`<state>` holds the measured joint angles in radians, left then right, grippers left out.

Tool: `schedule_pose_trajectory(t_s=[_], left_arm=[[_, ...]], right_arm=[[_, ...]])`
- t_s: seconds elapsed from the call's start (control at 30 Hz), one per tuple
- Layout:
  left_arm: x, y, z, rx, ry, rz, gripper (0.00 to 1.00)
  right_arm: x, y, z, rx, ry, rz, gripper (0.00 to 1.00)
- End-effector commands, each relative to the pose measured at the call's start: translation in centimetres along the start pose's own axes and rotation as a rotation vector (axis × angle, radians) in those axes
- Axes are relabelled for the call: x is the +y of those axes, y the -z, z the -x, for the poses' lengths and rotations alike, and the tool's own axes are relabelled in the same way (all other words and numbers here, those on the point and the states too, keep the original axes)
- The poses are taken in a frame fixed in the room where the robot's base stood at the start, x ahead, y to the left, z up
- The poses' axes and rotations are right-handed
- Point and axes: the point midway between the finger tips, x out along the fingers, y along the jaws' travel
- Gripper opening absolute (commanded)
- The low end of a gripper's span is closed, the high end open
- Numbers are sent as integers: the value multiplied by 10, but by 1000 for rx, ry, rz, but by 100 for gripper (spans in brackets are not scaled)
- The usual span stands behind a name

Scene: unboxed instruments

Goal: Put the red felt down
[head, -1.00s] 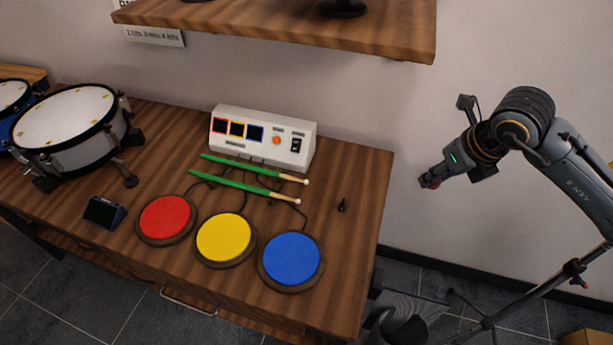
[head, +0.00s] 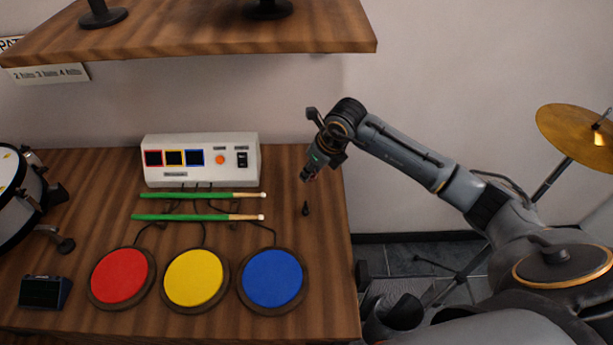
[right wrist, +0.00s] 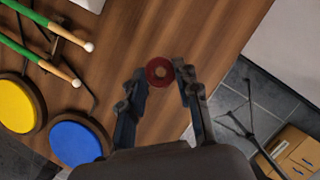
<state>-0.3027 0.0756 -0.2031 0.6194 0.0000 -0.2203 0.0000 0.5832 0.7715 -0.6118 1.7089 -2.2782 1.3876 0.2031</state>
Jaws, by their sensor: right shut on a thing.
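My left gripper is not in view.
Red (head: 119,275), yellow (head: 194,278) and blue (head: 272,278) pads, green drumsticks (head: 195,196) and a white control box (head: 201,160) lie to the left. A shelf (head: 200,30) overhangs the back.

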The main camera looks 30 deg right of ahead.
Motion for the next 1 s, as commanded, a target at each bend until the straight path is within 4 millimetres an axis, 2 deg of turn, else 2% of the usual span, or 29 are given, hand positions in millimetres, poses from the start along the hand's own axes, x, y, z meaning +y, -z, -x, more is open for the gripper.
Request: schedule_pose_trajectory(t_s=[0.1,0.37,0.53,0.97,1.0], left_arm=[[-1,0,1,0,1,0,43],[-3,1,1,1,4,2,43],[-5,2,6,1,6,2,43],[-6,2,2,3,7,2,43],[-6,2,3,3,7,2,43]], right_arm=[[-4,-7,-22,-1,-1,-3,24],[-10,-13,-43,-2,0,-1,24],[-10,-3,-65,0,0,-1,24],[-10,1,-74,-3,1,0,24],[-10,0,-73,-3,1,0,36]])
